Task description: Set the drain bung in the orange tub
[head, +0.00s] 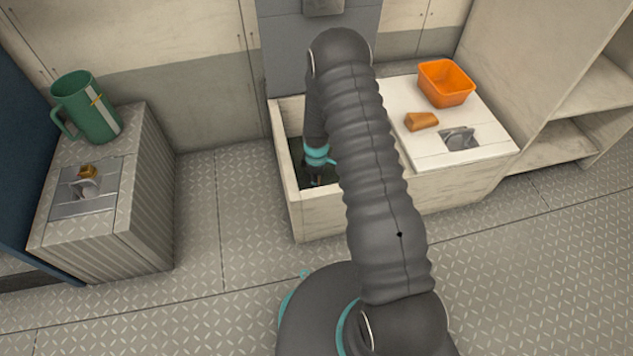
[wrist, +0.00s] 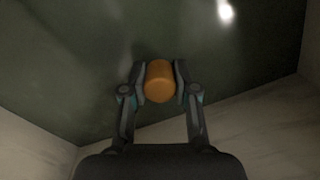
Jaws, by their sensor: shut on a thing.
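The drain bung (wrist: 159,82), an orange-brown short cylinder, sits between the fingertips of my gripper (wrist: 160,84) in the wrist view. My gripper is shut on it, over a dark, smooth surface. In the head view my gripper (head: 315,178) reaches down inside an open pale bin, and the bung cannot be made out there. The orange tub (head: 446,84) stands upright on a white lid to the right of the bin opening, apart from my gripper. What I see of its inside looks empty.
The open bin (head: 296,205) has raised walls around my gripper. An orange-brown wedge-shaped block (head: 421,121) and a recessed latch (head: 460,138) are on the white lid (head: 440,153) near the tub. A green jug (head: 88,108) stands on a ribbed box at left.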

